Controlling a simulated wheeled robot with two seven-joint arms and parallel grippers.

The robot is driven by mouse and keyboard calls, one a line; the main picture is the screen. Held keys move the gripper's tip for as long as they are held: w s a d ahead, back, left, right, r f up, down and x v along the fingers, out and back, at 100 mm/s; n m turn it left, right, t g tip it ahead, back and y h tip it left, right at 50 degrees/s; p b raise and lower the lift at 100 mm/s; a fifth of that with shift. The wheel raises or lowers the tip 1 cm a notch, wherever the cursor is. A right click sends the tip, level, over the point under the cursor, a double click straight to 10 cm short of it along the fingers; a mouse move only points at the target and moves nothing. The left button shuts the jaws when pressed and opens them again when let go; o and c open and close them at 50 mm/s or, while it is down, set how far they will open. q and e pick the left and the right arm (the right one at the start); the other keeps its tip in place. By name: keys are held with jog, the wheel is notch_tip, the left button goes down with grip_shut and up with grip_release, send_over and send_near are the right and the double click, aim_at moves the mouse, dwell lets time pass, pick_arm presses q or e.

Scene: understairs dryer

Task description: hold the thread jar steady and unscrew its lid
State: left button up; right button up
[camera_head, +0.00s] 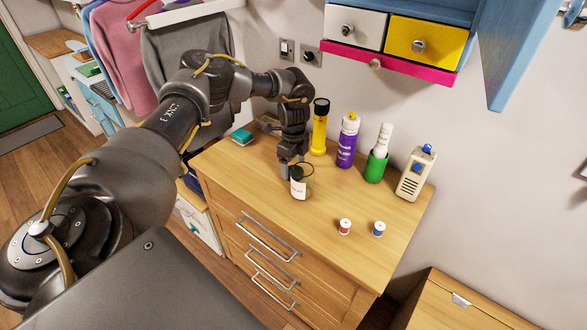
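The thread jar (299,189) stands upright on the wooden dresser top, small in this view, with a pale label facing me and a dark top. My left gripper (291,169) points down right at the jar, at its upper left side. The fingers and the jar's top overlap in the picture, so I cannot tell whether they touch or how far the fingers are apart. Whether the lid is seated on the jar is not clear. My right gripper is not in view.
Two small spools, red (344,227) and blue (379,229), lie right of the jar. Behind stand a yellow flashlight (320,130), a purple bottle (347,142), a green holder (376,167) and a beige device (415,174). A teal box (241,136) sits left.

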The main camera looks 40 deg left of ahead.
pick_arm(q)
notch_tip(320, 180, up, 10)
jog(key=b, duration=0.1)
jog(key=shift+r, duration=0.1)
dwell(0.3)
